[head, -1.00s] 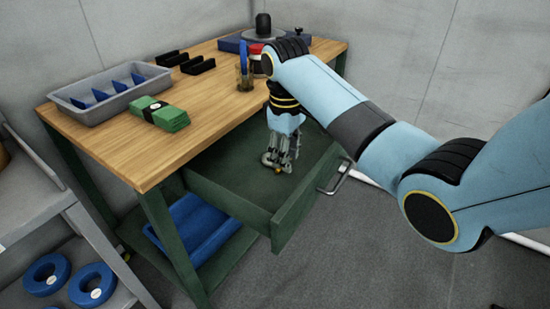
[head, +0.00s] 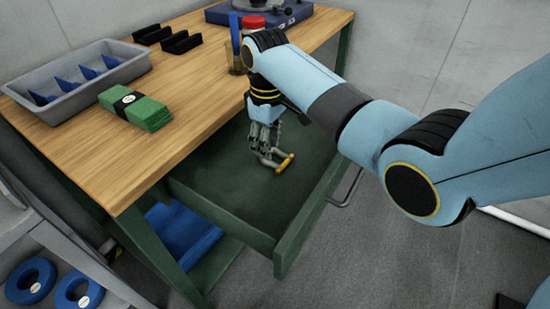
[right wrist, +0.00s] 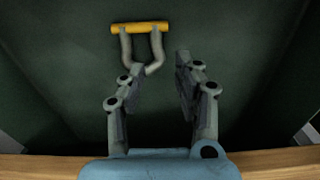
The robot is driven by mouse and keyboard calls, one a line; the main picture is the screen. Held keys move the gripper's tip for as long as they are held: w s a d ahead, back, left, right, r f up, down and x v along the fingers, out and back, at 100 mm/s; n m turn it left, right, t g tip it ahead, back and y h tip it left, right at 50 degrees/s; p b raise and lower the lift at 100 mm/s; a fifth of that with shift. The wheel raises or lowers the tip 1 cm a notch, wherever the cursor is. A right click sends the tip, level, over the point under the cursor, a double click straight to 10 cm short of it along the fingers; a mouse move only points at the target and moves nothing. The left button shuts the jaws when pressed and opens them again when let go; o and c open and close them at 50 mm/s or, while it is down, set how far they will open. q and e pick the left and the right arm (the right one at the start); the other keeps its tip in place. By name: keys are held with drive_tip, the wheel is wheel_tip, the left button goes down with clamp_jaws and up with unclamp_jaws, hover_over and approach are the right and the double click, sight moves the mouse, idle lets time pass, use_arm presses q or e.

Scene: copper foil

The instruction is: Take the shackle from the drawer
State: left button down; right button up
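The shackle has a grey bow and a yellow pin (head: 285,163). It is in the open green drawer (head: 225,190), just beyond my right gripper's fingertips. In the right wrist view the shackle (right wrist: 156,55) shows with its pin away from me and the rounded end of its bow toward the gripper. My right gripper (right wrist: 160,68) is open, pointing down into the drawer; it also shows in the head view (head: 264,150). The left fingertip overlaps the bow in the picture, and a gap shows before the right finger. I cannot tell whether they touch. My left gripper is not in view.
The wooden tabletop (head: 190,95) overhangs the drawer's back. On it are a grey divided bin (head: 55,108), a green banded bundle (head: 150,112), black holders (head: 182,43) and a cup (head: 236,58). A blue tray (head: 180,235) is below. The drawer handle (head: 345,195) sticks out rightward.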

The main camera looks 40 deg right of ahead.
sight(279, 169)
drive_tip(key=f, duration=0.2)
drive_tip(key=f+b, duration=0.1)
drive_tip(key=f, duration=0.1)
drive_tip(key=shift+d+f, duration=0.2)
drive_tip(key=shift+f, duration=0.55)
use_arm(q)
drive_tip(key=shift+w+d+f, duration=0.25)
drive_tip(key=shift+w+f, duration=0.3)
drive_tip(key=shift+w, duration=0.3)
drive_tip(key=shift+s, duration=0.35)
use_arm(e)
clamp_jaws()
